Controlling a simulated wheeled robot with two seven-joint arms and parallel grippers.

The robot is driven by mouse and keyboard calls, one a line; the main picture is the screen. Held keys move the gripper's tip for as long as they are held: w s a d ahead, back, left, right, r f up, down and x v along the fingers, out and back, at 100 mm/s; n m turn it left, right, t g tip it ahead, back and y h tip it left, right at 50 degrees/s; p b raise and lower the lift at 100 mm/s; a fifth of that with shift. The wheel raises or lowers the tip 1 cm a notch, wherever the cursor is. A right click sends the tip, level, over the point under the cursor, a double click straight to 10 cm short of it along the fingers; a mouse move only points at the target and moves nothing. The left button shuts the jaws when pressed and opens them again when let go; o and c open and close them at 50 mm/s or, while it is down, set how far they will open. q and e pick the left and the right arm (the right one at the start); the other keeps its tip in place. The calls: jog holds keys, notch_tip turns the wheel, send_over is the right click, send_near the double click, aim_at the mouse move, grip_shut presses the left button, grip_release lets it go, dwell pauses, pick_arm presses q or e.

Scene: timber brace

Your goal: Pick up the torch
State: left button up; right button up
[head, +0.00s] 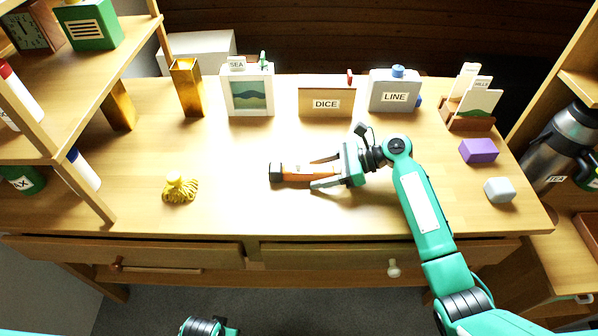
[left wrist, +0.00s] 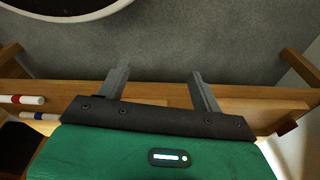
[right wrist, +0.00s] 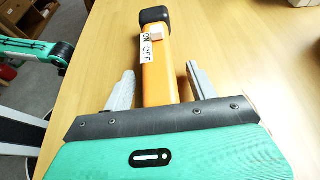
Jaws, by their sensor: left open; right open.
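The torch (head: 296,172) lies on its side on the wooden table, an orange body with a dark head at its left end. In the right wrist view the torch (right wrist: 158,75) carries an ON/OFF label and a small pale switch. My right gripper (head: 318,173) is open, with one finger on each side of the torch body; it also shows in the right wrist view (right wrist: 158,88), with gaps between fingers and torch. My left gripper (left wrist: 160,80) is open and empty, away from the torch, with grey floor and wooden edges before it.
A yellow tasselled thing (head: 180,189) lies left of the torch. The SEA picture frame (head: 247,95), DICE box (head: 326,103) and LINE box (head: 394,92) stand behind. A purple block (head: 478,151) and grey block (head: 499,190) lie right. Shelves flank the table.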

jog(key=c, duration=1.2)
jog(key=shift+r, duration=0.5)
jog(key=shift+c, duration=0.2)
pick_arm(q)
notch_tip(320, 180, down, 6)
jog(key=s+p, duration=0.2)
jog(key=shift+s+a+f, duration=0.15)
jog(key=shift+a+f, duration=0.1)
jog(key=shift+a, duration=0.2)
pick_arm(e)
notch_tip(320, 180, up, 19)
jog(key=shift+f+p, duration=0.4)
jog(key=shift+f, duration=5.2)
jog(key=shift+f+b, duration=0.45)
jog(key=shift+f, duration=3.9)
